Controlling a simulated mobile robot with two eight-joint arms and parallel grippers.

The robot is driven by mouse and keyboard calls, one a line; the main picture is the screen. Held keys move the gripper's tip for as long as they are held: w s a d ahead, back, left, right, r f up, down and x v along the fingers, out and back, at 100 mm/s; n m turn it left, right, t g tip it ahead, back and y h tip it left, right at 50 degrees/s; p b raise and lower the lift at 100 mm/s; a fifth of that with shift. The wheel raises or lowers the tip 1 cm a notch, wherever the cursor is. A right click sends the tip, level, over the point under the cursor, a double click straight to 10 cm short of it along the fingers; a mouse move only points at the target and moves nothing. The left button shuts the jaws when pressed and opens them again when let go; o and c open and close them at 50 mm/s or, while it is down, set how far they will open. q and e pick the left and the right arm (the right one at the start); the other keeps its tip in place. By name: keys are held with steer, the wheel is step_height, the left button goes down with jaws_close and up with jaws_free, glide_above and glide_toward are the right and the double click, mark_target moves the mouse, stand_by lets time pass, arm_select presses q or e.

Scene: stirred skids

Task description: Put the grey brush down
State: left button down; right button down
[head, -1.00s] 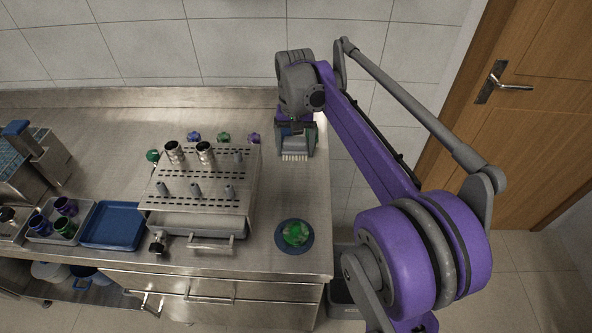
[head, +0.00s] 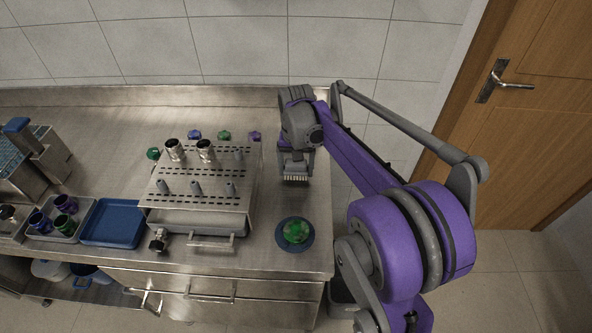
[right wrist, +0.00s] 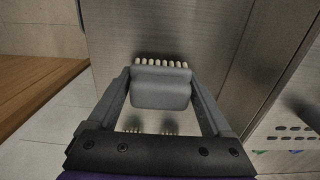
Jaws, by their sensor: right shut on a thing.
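The grey brush (right wrist: 160,90) with a row of pale bristles is between the fingers of my right gripper (right wrist: 160,105) in the right wrist view. The fingers are shut on its grey body. In the head view the brush (head: 295,170) hangs below the right wrist, bristles toward the steel counter (head: 268,268), near the counter's right edge. I cannot tell whether the bristles touch the counter. The right gripper's fingers are mostly hidden under the wrist in the head view. My left gripper is out of view.
A perforated steel rack (head: 205,185) with pegs and metal fittings stands left of the brush. A blue round dish (head: 283,243) with a green thing (head: 296,232) lies in front. A blue tray (head: 113,222) and a bin of colored parts (head: 84,216) are farther left.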

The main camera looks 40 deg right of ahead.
steer(key=shift+f, duration=0.45)
steer(key=shift+f, duration=0.45)
steer(key=shift+s+a+f+b, duration=0.1)
steer(key=shift+b, duration=0.25)
jaws_free()
steer(key=shift+f, duration=0.1)
steer(key=shift+r, duration=0.35)
steer(key=r, duration=0.7)
steer(key=w+r+p, duration=0.1)
steer(key=r, duration=0.3)
steer(key=shift+d, duration=0.2)
